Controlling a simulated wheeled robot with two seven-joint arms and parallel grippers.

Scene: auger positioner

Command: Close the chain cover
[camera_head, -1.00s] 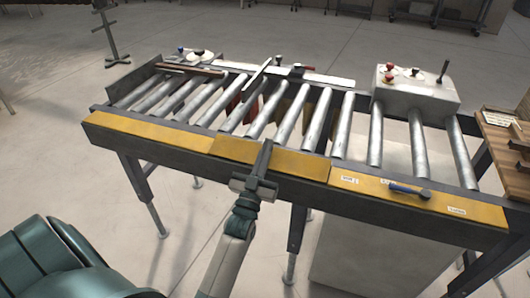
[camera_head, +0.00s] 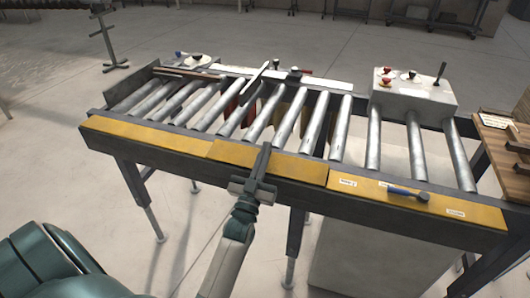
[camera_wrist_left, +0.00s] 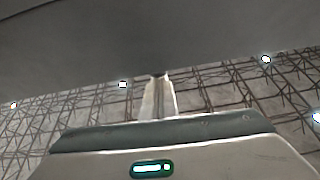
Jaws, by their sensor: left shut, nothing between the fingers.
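The chain cover appears to be the middle yellow panel (camera_head: 300,170) along the near side of the roller conveyor. It lies almost in line with the yellow panels on either side, with small steps at its seams. I cannot tell whether it is fully shut. My left gripper (camera_head: 266,150) is shut and empty, its fingertips overlapping the middle of this panel. I cannot tell whether they touch it. In the left wrist view, the closed fingers (camera_wrist_left: 158,80) point up to a dark grey surface (camera_wrist_left: 150,35). My right gripper is not in view.
The left yellow panel (camera_head: 140,132) and right yellow panel (camera_head: 370,190) flank the cover. A blue-handled tool (camera_head: 408,194) lies on the right one. A control box (camera_head: 412,95) stands behind the rollers (camera_head: 318,122). Floor is open in front, left of the legs.

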